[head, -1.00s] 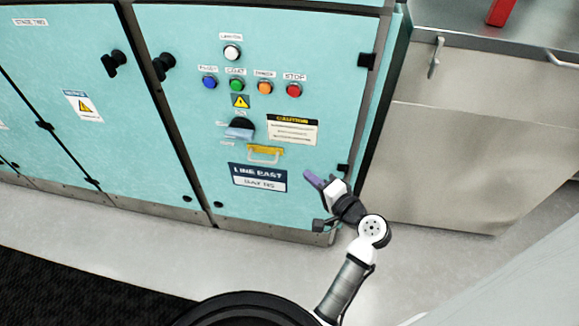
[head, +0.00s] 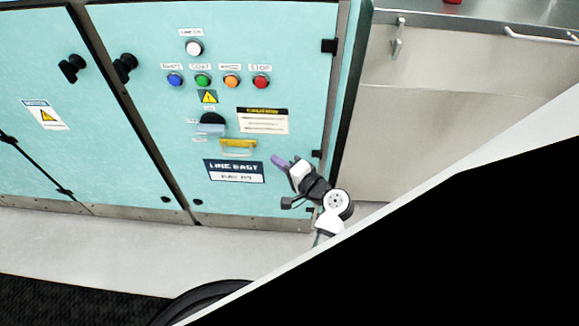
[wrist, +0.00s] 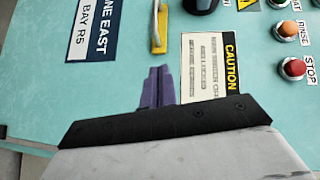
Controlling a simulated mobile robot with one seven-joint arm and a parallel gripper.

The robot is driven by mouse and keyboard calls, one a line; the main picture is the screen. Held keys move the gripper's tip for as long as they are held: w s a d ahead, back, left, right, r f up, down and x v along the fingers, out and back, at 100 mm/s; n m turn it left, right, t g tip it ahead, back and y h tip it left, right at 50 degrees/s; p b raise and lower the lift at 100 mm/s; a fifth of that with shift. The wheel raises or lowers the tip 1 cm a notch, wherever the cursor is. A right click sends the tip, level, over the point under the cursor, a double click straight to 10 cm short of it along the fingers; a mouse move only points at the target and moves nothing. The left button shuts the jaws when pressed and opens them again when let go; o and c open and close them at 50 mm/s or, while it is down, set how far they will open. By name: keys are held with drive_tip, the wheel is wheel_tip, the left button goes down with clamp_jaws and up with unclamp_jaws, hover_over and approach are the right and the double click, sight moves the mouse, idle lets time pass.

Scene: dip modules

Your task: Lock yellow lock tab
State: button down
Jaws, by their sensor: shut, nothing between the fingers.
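In the wrist view the yellow tab (wrist: 160,27) shows near the top, just beyond my fingers. My gripper (head: 277,160) has purple fingers that are pressed together, with nothing between them. It is to the right of the tab and a little lower in the head view, apart from it. The shut fingers also show in the wrist view (wrist: 158,86).
A caution label (head: 262,121) is to the right of the tab. A row of blue, green, orange and red buttons (head: 261,82) sits above, with a white button (head: 194,48) over them. A steel counter (head: 440,60) stands to the right. Black covers the head view's lower right.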

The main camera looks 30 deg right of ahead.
drive_tip(key=w+a+f+p, duration=0.1)
drive_tip(key=w+a, duration=0.3)
drive_tip(key=shift+w, duration=0.4)
drive_tip(key=shift+f, duration=0.1)
drive_tip(key=shift+w+a, duration=0.5)
drive_tip(key=shift+a, duration=0.3)
drive_tip(key=shift+w+a, duration=0.5)
drive_tip(key=shift+a, duration=0.25)
drive_tip(key=shift+d, duration=0.1)
